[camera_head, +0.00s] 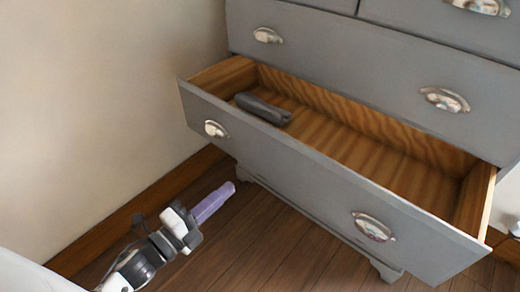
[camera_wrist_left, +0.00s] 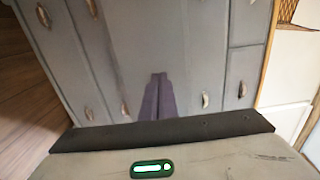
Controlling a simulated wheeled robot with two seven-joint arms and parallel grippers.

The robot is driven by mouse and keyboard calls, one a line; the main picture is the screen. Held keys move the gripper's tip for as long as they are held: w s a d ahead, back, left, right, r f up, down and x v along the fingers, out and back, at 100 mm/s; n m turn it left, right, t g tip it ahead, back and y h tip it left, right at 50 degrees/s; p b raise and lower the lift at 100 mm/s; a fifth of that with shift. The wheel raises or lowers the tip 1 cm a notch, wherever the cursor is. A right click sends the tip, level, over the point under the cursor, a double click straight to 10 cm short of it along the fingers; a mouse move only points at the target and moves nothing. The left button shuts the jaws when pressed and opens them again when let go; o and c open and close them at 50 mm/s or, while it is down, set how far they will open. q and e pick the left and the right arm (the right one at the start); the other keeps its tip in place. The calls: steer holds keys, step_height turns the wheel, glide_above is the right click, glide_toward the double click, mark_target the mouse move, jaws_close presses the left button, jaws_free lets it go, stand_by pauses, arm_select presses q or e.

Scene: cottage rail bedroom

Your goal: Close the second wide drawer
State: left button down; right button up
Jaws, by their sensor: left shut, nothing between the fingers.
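The second wide drawer (camera_head: 300,172) is the lowest drawer of a grey chest. It is pulled well out, showing its bare wooden inside, and its front has two silver cup handles. My left gripper (camera_head: 230,187) is in front of the drawer, low and toward its left end. Its purple fingers are together with nothing between them, and they appear apart from the drawer front. In the left wrist view the closed fingers (camera_wrist_left: 158,82) point at the grey chest fronts, which appear turned sideways. My right gripper is in neither view.
A dark grey object (camera_head: 263,108) lies inside the open drawer at its left. The wide drawer above (camera_head: 350,72) is shut. A plain wall with a wooden baseboard (camera_head: 130,217) runs along the left. The wooden floor (camera_head: 285,240) before the chest looks clear.

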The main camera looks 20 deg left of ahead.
mark_target(269, 154)
arm_select(q)
steer(key=b+x, duration=0.1)
steer(key=x, duration=1.2)
steer(key=shift+w+d, duration=0.1)
steer(key=shift+w, duration=0.2)
steer(key=shift+f, duration=0.1)
steer(key=shift+w, duration=0.1)
